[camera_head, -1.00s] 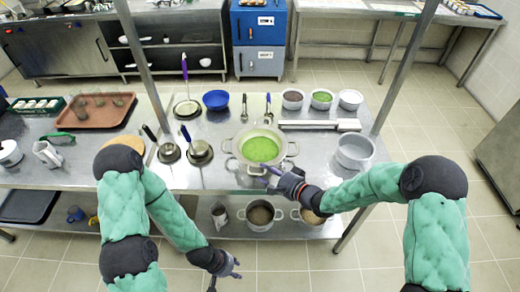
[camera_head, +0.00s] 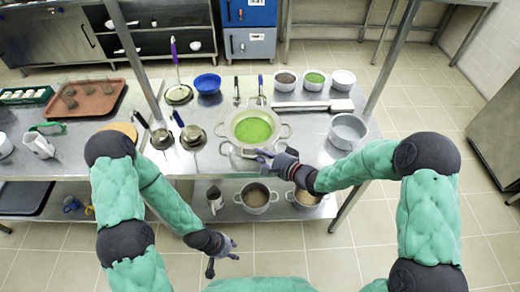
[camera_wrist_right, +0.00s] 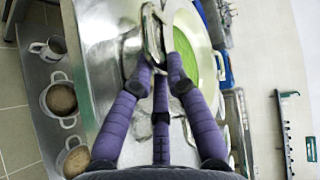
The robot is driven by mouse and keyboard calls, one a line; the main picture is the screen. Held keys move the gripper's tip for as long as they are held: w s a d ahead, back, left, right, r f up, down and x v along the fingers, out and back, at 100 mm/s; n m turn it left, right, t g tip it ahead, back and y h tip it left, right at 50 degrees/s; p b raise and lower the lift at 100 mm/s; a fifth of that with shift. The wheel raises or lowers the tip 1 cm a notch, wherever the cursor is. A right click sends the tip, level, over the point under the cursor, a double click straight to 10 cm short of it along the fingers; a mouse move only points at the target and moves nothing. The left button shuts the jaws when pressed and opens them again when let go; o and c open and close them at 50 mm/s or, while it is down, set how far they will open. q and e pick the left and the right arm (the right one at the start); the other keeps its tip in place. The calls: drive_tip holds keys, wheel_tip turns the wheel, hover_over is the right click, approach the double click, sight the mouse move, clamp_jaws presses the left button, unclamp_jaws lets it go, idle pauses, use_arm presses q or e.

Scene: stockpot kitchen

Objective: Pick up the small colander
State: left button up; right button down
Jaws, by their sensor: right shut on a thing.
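A wide pale metal vessel with side handles (camera_head: 233,137) stands near the table's front edge and holds something bright green; its rim also shows in the right wrist view (camera_wrist_right: 203,45). I cannot tell for sure whether it is the small colander. My right gripper (camera_head: 264,156) is at the vessel's near side. In the right wrist view my right gripper (camera_wrist_right: 160,72) is shut on a shiny metal loop (camera_wrist_right: 152,38) beside the rim, which looks like a handle. My left gripper (camera_head: 222,254) is open and empty, low in front of the table.
A grey metal pot (camera_head: 347,130) stands to the right. Small pans (camera_head: 193,136) stand to the left, with a blue bowl (camera_head: 207,83) behind. Pots (camera_head: 256,197) sit on the lower shelf. A table post (camera_head: 395,55) rises at the right.

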drive_tip(key=s+r+p, duration=0.5)
drive_tip(key=s+r, duration=0.7)
drive_tip(key=s, duration=0.2)
drive_tip(key=shift+r, duration=0.25)
